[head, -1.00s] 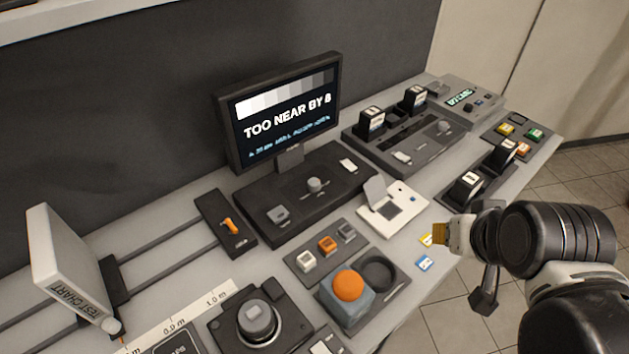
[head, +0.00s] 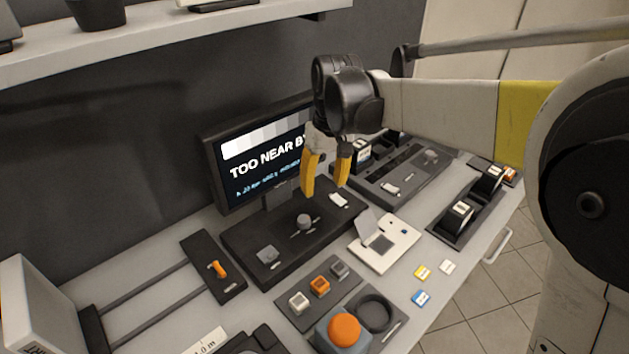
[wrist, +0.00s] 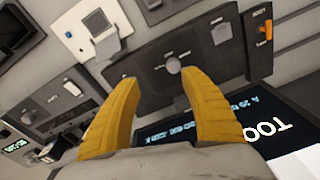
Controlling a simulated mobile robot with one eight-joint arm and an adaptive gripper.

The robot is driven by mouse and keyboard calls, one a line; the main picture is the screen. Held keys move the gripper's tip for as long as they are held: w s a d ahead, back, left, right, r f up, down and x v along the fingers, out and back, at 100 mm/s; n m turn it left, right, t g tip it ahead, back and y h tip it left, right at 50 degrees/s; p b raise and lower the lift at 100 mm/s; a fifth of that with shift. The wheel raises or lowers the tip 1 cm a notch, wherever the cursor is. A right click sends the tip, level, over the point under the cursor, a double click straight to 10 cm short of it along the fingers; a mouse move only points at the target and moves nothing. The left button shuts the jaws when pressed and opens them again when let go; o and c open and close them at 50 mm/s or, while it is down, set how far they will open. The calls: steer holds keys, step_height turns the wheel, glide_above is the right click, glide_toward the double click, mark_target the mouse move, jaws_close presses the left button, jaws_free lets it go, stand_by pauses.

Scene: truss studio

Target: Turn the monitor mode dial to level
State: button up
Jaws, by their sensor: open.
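The monitor (head: 262,155) stands at the back of the desk and reads "TOO NEAR BY" with the rest hidden behind my arm. Its black base panel (head: 262,232) carries a round grey dial (head: 304,222) in the middle, which also shows in the wrist view (wrist: 173,66). The dial's setting is too small to read. My gripper (head: 326,190) is open and empty, with yellow fingers pointing down, above the right part of the base panel. In the wrist view its fingers (wrist: 158,82) lie to either side of the dial, apart from it.
An orange lever (head: 217,268) sits on a rail block to the left. A white flip-lid device (head: 384,243) lies to the right. A shelf (head: 160,45) hangs above.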

steer(key=n+g, duration=0.1)
glide_above(304, 218)
step_height(304, 218, down, 4)
steer(key=r, duration=0.1)
steer(key=shift+w+d+f, duration=0.1)
steer(key=shift+d+f, duration=0.1)
steer(key=shift+f, duration=0.4)
steer(key=f+b, duration=0.2)
steer(key=f, duration=0.3)
steer(key=f+b, duration=0.2)
steer(key=f, duration=0.3)
steer(key=shift+s+a, duration=0.2)
jaws_close()
